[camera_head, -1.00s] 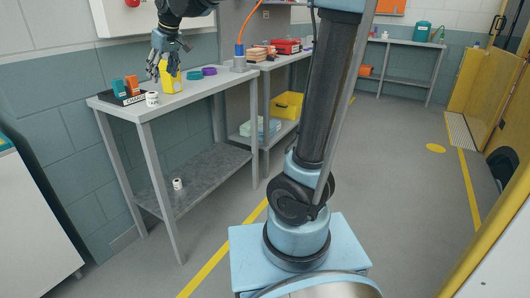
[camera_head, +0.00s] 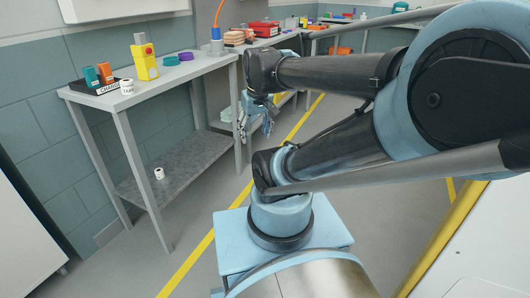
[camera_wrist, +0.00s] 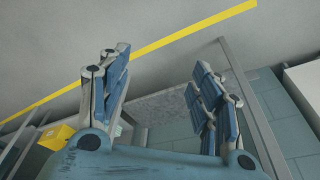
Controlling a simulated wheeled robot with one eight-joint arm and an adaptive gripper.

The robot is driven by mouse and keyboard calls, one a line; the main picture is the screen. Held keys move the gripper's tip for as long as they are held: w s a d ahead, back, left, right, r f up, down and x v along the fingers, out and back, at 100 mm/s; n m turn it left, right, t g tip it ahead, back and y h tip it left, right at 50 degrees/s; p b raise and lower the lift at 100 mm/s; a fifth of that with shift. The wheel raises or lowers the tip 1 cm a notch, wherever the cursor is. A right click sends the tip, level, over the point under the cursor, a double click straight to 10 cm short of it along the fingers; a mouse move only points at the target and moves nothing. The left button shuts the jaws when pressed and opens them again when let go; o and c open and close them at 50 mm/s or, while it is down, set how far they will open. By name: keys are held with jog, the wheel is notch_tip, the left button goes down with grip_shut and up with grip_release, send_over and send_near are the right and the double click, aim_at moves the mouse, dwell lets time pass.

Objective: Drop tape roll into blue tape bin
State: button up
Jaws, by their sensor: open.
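A white roll labelled TAPE (camera_head: 126,86) stands on the near workbench's top at its front left. A similar small white roll (camera_head: 159,173) rests on that bench's lower shelf. A teal ring (camera_head: 171,61) and a purple ring (camera_head: 186,56) lie farther back on the top. My gripper (camera_head: 255,125) is off the bench's right end, below top height, apart from the rolls. In the wrist view my gripper (camera_wrist: 160,72) has its fingers spread, with nothing between them. I cannot pick out a blue tape bin in either current view.
A yellow box with a red button (camera_head: 145,58) and a black tray of coloured holders (camera_head: 102,85) stand on the near bench (camera_head: 150,98). A yellow bin (camera_wrist: 57,137) shows in the wrist view. The floor (camera_head: 120,272) before the bench is clear.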

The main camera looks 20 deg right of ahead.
jog(key=shift+o, duration=0.5)
jog(key=s+d+f+m, duration=0.1)
jog(key=s+d+f, duration=0.1)
jog(key=s+f, duration=0.3)
jog(key=shift+d+f, duration=0.25)
jog(key=shift+f, duration=0.05)
jog(key=n+g+y, duration=0.2)
jog(key=n+y, duration=1.5)
jog(key=y, duration=0.1)
send_near(126, 80)
jog(key=shift+a+f, duration=0.15)
jog(key=shift+a, duration=2.35)
jog(key=shift+a+f, duration=0.1)
jog(key=shift+a, duration=2.4)
jog(key=c, duration=1.2)
jog(key=shift+r, duration=0.1)
